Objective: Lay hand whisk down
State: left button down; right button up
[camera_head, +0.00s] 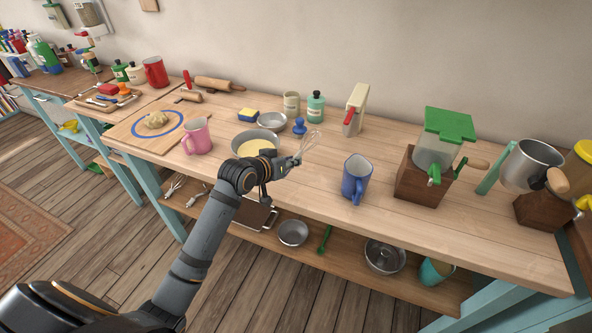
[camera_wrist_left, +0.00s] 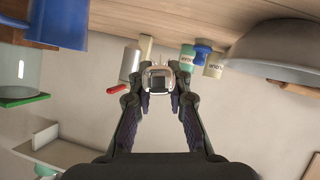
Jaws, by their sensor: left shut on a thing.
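The hand whisk (camera_head: 310,139) has thin wire loops and is held above the wooden worktop (camera_head: 310,183), with its wires pointing up and to the right. My left gripper (camera_head: 291,161) is shut on its handle end, just right of the grey bowl of yellow batter (camera_head: 255,148). In the left wrist view, a metallic part of the whisk (camera_wrist_left: 160,73) sits between the fingertips of the left gripper (camera_wrist_left: 161,100). Most of the handle is hidden by the gripper in the head view. My right gripper is not in view.
A blue mug (camera_head: 356,178) stands to the right, before a green-lidded grinder (camera_head: 436,150). A blue stamp-like tool (camera_head: 299,127) and small metal bowl (camera_head: 272,121) stand behind. A pink mug (camera_head: 197,137) is left. Worktop between bowl and blue mug is clear.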

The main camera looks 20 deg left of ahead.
pick_arm(q)
jog(key=shift+f+b, duration=0.3)
jog(key=shift+f, duration=0.3)
jog(key=shift+w, duration=0.1)
jog(key=shift+r, duration=0.15)
jog(key=shift+p, duration=0.6)
jog(key=shift+f+b, duration=1.65)
jog(key=shift+f, duration=1.75)
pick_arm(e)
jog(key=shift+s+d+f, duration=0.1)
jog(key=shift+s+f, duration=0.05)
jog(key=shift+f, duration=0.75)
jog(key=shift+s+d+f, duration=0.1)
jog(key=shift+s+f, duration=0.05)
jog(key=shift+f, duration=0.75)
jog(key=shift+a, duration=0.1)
pick_arm(q)
jog(key=c, duration=1.6)
grip_release()
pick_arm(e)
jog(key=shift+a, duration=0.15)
